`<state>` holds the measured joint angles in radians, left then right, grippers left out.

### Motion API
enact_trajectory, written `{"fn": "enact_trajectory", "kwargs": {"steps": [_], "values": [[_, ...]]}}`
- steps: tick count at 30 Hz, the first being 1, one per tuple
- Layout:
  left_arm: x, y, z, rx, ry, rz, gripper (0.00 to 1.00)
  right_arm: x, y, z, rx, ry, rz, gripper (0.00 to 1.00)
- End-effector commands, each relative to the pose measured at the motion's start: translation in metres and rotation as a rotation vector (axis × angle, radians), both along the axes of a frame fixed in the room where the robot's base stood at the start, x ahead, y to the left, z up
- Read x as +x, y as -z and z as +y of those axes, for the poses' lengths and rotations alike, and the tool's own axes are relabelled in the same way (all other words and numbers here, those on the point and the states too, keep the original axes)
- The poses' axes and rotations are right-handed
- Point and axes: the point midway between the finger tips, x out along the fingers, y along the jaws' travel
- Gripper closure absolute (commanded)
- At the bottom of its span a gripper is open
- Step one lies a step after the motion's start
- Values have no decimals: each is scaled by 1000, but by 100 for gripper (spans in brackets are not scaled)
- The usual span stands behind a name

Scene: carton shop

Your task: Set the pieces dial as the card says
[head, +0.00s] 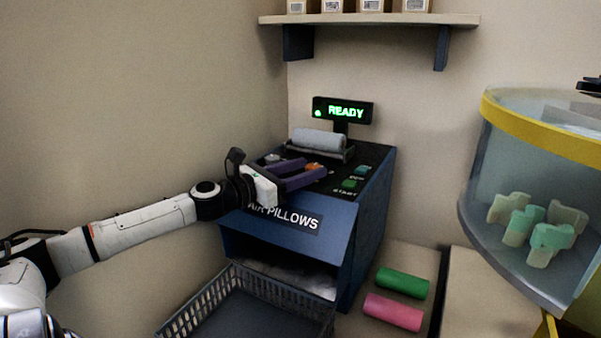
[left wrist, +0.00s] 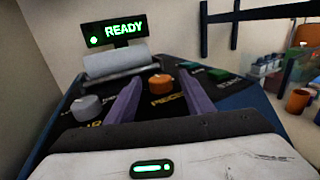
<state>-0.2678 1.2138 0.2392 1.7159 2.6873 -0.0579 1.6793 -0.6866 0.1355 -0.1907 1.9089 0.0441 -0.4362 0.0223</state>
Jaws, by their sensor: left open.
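The air pillow machine (head: 372,215) has a dark sloped top. The orange pieces dial (head: 314,166) is on that top, and it also shows in the left wrist view (left wrist: 161,86) above a partly hidden label. My left gripper (head: 312,169) is open, its two purple fingers reaching over the panel. In the left wrist view the dial stands between and just beyond the fingertips; I cannot tell whether they touch it. A grey dial (left wrist: 87,107) is left of the fingers. No readable card is in view. My right gripper is not in view.
The display (head: 343,111) reads READY. A grey film roll (head: 318,139) lies behind the dials. Green buttons (head: 349,183) are at the panel's right. A grey basket (head: 184,322) is below the outlet. Green (head: 403,283) and pink (head: 393,312) rolls lie at the right.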

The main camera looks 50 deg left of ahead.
Motion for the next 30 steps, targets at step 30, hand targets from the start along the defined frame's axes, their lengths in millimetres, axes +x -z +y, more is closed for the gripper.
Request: {"fn": "enact_trajectory", "kwargs": {"steps": [30], "values": [[3,0,-15,-11,-508,-1,52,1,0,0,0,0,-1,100]]}}
